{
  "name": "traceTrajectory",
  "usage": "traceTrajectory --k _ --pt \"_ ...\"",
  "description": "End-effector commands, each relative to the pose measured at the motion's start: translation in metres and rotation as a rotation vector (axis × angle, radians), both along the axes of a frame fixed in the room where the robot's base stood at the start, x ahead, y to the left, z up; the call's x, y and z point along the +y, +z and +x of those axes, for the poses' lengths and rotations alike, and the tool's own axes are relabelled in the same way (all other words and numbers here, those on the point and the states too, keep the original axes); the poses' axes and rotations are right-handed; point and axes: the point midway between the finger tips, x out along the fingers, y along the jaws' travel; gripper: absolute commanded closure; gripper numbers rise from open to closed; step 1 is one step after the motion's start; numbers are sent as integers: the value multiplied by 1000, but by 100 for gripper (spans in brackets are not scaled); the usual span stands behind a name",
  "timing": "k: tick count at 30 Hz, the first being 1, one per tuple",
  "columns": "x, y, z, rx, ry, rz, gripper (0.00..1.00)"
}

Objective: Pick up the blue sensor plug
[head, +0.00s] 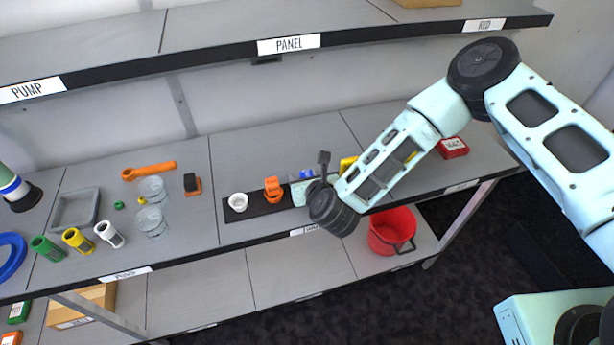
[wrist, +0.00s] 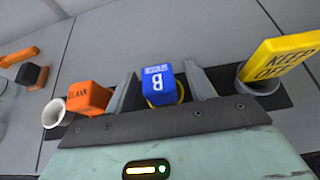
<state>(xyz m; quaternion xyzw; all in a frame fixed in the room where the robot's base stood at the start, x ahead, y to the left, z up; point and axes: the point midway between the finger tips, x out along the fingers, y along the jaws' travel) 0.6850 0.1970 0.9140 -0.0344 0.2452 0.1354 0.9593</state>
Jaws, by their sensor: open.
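The blue sensor plug (wrist: 158,86) stands in a row on a dark strip, with a "B" and small lettering on its faces. A yellow ring shows partly behind it. In the head view the plug (head: 307,174) is a small blue patch partly hidden by my wrist. My gripper (wrist: 160,76) is open, with one grey finger on each side of the plug. A gap shows between the plug and each finger, most clearly on the right. In the head view my gripper (head: 299,178) is low over the strip, mostly hidden.
Left of the plug are an orange block marked "BLANK" (wrist: 90,97) and a white cup (wrist: 54,113). Right of it, a yellow "KEEP OFF" tag (wrist: 283,58) rises from a grey cup. An upper shelf (head: 210,45) overhangs the back. A red bucket (head: 391,232) is below.

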Motion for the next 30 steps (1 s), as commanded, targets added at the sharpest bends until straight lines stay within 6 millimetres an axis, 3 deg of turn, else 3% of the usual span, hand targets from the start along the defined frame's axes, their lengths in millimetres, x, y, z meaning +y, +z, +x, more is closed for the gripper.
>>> traceTrajectory --k 5,10,20,23,30 --pt "0 0 0 0 0 0 48" --pt "0 0 0 0 0 0 94" --pt "0 3 0 -2 0 1 94" --pt "0 14 1 -3 -2 2 94" --pt "0 60 1 -5 0 2 94"
